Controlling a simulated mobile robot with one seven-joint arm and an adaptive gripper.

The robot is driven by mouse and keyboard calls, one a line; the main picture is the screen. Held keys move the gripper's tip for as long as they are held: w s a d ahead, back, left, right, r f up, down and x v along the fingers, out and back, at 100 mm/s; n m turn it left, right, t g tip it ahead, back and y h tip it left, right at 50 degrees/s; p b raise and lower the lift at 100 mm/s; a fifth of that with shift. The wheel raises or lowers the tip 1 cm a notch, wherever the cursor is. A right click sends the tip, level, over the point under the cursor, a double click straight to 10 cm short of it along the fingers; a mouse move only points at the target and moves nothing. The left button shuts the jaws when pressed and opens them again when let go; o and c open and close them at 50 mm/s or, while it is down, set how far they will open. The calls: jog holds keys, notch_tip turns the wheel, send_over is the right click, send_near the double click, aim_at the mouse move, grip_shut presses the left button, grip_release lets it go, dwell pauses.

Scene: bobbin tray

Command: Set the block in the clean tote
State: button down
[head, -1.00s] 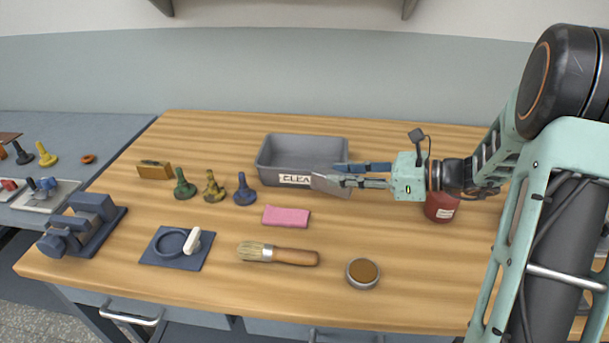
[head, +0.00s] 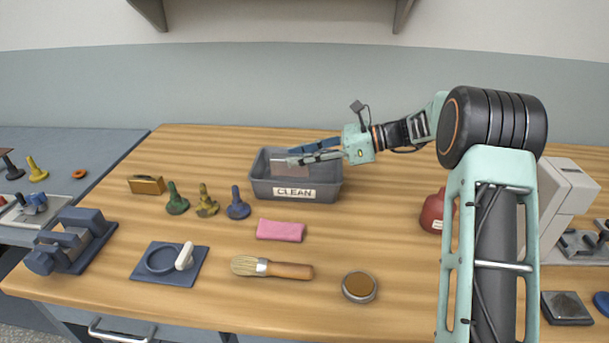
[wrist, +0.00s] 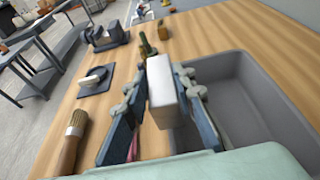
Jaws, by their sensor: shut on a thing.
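The block is a pale grey, box-shaped piece (wrist: 163,92) held between the two fingers of my gripper (wrist: 157,100) in the wrist view. In the head view my gripper (head: 291,156) reaches in from the right, and the block (head: 291,169) hangs at its fingertips over the opening of the clean tote. The clean tote (head: 270,188) is a grey open bin with a white CLEAN label on its front wall. In the wrist view the tote (wrist: 285,92) lies under and right of the block. I cannot tell whether the block touches the tote floor.
Green, yellow and blue knobbed pieces (head: 207,203) stand left of the tote. A pink cloth (head: 281,230), a brush (head: 275,269) and a round tin (head: 359,287) lie in front. A red jar (head: 433,213) stands to the right. The table behind the tote is clear.

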jog(key=w+f, duration=0.4)
jog(key=f, duration=0.1)
jog(key=shift+w+d+f, duration=0.1)
jog(key=shift+w+d, duration=0.15)
jog(key=shift+d, duration=0.15)
jog(key=shift+w+f, duration=0.25)
jog(key=shift+f, duration=1.55)
jog(key=shift+f+b, duration=0.1)
jog(key=shift+b, duration=0.2)
jog(key=c, duration=2)
grip_release()
jog(key=shift+d+f, duration=0.1)
jog(key=shift+f, duration=0.05)
jog(key=shift+o, duration=0.5)
